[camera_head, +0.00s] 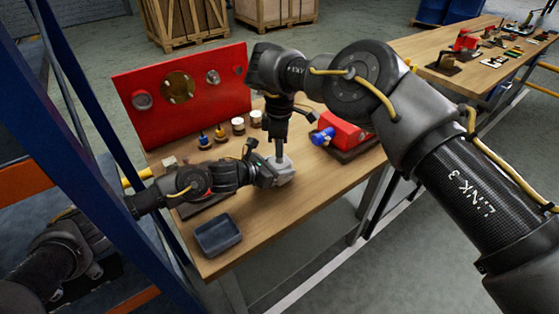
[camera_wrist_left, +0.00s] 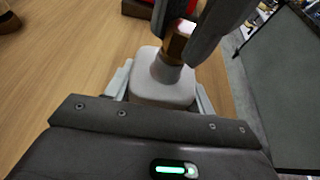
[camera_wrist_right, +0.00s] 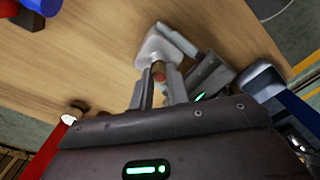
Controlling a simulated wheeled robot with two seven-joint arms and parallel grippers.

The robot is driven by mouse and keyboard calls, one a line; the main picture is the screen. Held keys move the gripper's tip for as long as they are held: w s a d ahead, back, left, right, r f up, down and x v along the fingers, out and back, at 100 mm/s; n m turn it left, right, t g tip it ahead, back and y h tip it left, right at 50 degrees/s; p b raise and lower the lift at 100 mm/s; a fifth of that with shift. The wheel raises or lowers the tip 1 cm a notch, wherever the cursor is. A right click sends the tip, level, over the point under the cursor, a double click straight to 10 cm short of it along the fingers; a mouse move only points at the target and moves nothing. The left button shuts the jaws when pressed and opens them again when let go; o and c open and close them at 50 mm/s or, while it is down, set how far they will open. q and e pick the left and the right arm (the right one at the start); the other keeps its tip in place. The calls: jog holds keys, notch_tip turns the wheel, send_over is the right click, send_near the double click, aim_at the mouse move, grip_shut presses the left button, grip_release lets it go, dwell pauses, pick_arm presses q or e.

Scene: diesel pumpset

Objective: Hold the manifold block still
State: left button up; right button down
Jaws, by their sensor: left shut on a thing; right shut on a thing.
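The manifold block (camera_head: 284,174) is a light grey block on the wooden table, near the front edge. My left gripper (camera_head: 268,173) is shut on it from the left; in the left wrist view its fingers lie on both sides of the block (camera_wrist_left: 160,82). My right gripper (camera_head: 280,155) points down from above and is shut on a brass-coloured fitting (camera_wrist_left: 181,40) at the top of the block. The fitting (camera_wrist_right: 158,72) also shows between the right fingers in the right wrist view. How deep it sits is hidden.
A dark blue-grey tray (camera_head: 218,247) stands at the table's front left. A red panel (camera_head: 215,105) with round fittings stands at the back. A red and blue unit (camera_head: 345,133) is to the right. Small jars (camera_head: 238,125) stand behind my left arm. Bare wood lies around the block.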

jog(key=shift+w+r, duration=0.15)
jog(key=shift+r, duration=0.2)
jog(key=c, duration=1.3)
grip_release()
jog(key=shift+f, duration=0.1)
jog(key=shift+r, duration=3.7)
